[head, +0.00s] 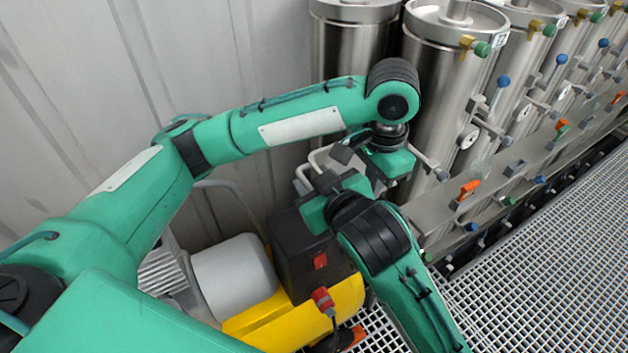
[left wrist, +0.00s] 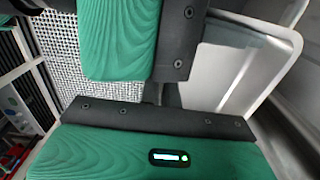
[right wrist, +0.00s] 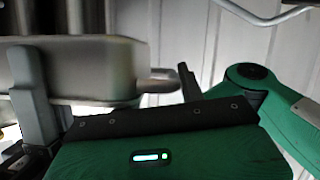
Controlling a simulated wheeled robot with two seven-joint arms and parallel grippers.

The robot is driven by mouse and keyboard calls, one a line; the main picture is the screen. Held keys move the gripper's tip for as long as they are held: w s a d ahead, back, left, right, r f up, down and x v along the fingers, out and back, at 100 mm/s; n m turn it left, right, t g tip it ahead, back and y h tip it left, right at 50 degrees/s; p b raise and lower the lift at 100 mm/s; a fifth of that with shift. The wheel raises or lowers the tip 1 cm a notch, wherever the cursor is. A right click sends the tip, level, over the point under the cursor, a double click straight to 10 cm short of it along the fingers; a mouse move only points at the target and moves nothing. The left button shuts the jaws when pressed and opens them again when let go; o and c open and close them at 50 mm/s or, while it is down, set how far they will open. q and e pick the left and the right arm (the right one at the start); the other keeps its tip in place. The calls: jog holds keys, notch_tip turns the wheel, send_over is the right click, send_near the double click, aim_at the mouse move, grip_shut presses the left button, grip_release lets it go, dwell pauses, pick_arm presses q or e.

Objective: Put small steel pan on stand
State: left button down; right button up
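In the right wrist view a steel pan-like body (right wrist: 85,75) with a short pale handle (right wrist: 157,80) lies just beyond my right gripper (right wrist: 110,90). Its fingers stand wide apart, at the left and right of this body; I cannot tell whether they touch it. In the head view the right gripper (head: 322,183) and the left gripper (head: 346,152) are close together beside pale loop-shaped handles (head: 303,176). My arms hide most of what is there. In the left wrist view a pale, round-cornered pan or tray (left wrist: 240,75) shows at the right. The left fingertips are hidden. No stand is clearly identifiable.
A yellow-based pump (head: 285,318) with a grey motor (head: 233,272) stands below my grippers. Tall steel vessels (head: 445,85) and a rail with coloured valves (head: 480,185) line the right. A metal wall (head: 190,50) is behind. The grating floor (head: 550,270) at right is clear.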

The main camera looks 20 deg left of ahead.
pick_arm(q)
jog(key=c, duration=1.6)
grip_release()
jog(key=shift+r, duration=0.1)
jog(key=shift+o, duration=0.2)
